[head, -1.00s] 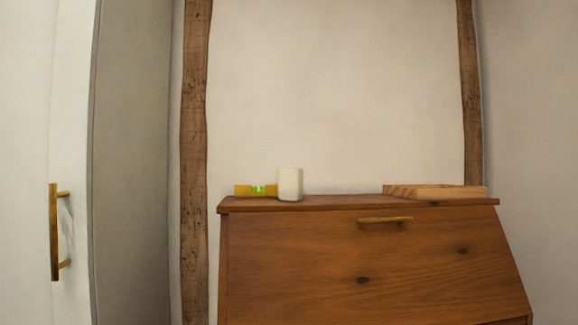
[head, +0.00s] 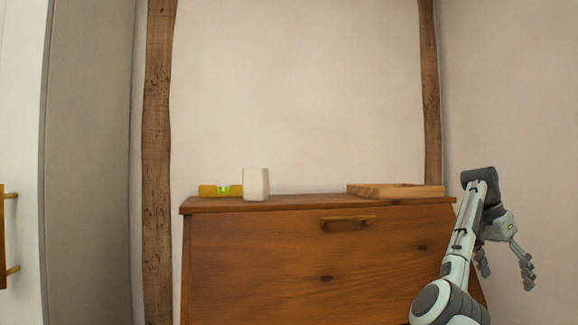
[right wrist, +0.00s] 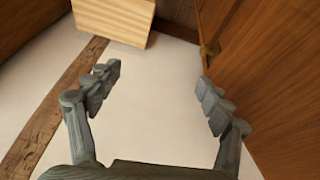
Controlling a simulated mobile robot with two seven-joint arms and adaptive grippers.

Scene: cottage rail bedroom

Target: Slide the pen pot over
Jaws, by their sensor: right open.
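The pen pot (head: 256,184), a plain off-white upright cup, stands near the left end of the wooden bureau top (head: 300,202). A yellow spirit level (head: 221,191) lies close on its left, its near end meeting the pot's edge in the picture. My right gripper (head: 506,276) is open and empty, hanging to the right of the bureau with fingers pointing down. In the right wrist view its two fingers (right wrist: 160,88) are spread wide with nothing between them. The pot does not show in that view. My left gripper is out of view.
A shallow light wooden tray (head: 397,191) lies on the right part of the bureau top; it seems to show in the right wrist view (right wrist: 115,18). The top between pot and tray is clear. Wall and timber posts stand behind.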

